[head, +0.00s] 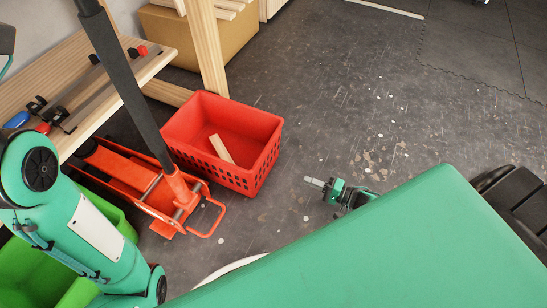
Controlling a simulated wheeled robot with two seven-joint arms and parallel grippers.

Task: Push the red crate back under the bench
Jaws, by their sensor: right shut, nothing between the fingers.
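The red crate (262,168) stands upright on the floor at the foot of a wooden bench leg, mostly out in the open. It has slotted walls, and a light wood piece (221,149) lies inside it. My right gripper (309,181) is shut and empty, low over the floor to the right of the crate and apart from it. Its fingers point left toward the crate. The wooden bench (150,62) is at upper left. My left arm shows at the left edge, but its gripper is not in view.
A red floor jack (150,189) with a long dark handle stands just left of the crate. A green bin (75,257) is at lower left. A cardboard box (222,38) is behind the bench leg. The floor (400,110) to the right is open, with scattered small chips.

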